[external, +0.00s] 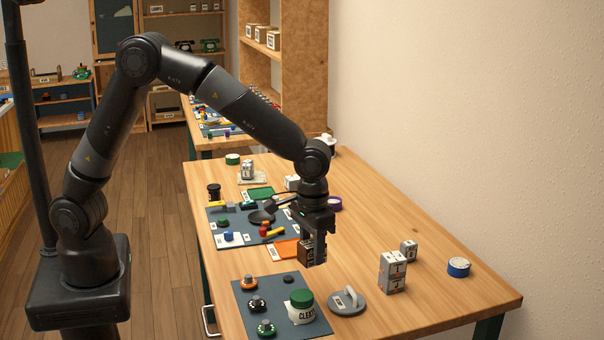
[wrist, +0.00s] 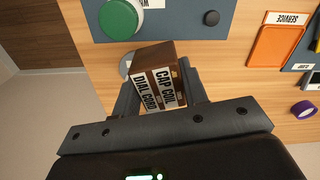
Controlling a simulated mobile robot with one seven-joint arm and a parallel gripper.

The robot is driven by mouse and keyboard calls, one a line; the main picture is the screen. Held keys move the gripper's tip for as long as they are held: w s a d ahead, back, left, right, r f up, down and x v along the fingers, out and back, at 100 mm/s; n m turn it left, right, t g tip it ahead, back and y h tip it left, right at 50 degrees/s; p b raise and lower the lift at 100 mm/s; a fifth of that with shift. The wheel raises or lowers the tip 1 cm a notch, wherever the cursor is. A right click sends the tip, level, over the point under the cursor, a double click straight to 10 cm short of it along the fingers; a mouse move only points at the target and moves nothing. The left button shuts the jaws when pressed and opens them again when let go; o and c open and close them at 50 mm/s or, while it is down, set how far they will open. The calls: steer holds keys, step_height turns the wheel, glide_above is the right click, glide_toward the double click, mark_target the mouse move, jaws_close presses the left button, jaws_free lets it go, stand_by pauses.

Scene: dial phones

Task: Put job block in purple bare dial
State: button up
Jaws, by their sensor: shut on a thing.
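A brown block (wrist: 152,56) with white labels reading "CAP COIL" and "DIAL CORD" is between the fingers of my gripper (wrist: 157,88). My gripper is shut on it. In the external view the block (external: 308,250) hangs from my gripper (external: 315,238), above the table between the orange tray and the grey disc. I cannot tell if it is the job block. A purple ring-shaped thing (external: 335,203) lies on the table behind my gripper; it shows at the right of the wrist view (wrist: 303,109). I cannot tell if it is the purple bare dial.
A green-lidded jar (external: 301,305) stands on the front dark mat (external: 275,322), with several small coloured pieces. Beside it is a grey disc with a handle (external: 347,300). Stacked white blocks (external: 392,272) and a blue roll (external: 458,267) stand to the right. The right front table is clear.

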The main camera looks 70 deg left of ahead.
steer(key=w+a+r+n, duration=0.1)
steer(key=w+a+n, duration=0.3)
steer(key=w+a, duration=0.4)
steer(key=n, duration=1.1)
glide_above(333, 202)
steer(key=f, duration=0.4)
steer(key=shift+s+d+f, duration=0.1)
steer(key=shift+d+f, duration=0.05)
steer(key=shift+d, duration=0.1)
steer(key=shift+a+f, duration=0.25)
steer(key=shift+f, duration=1.9)
steer(key=o, duration=1)
steer(key=shift+f, duration=0.15)
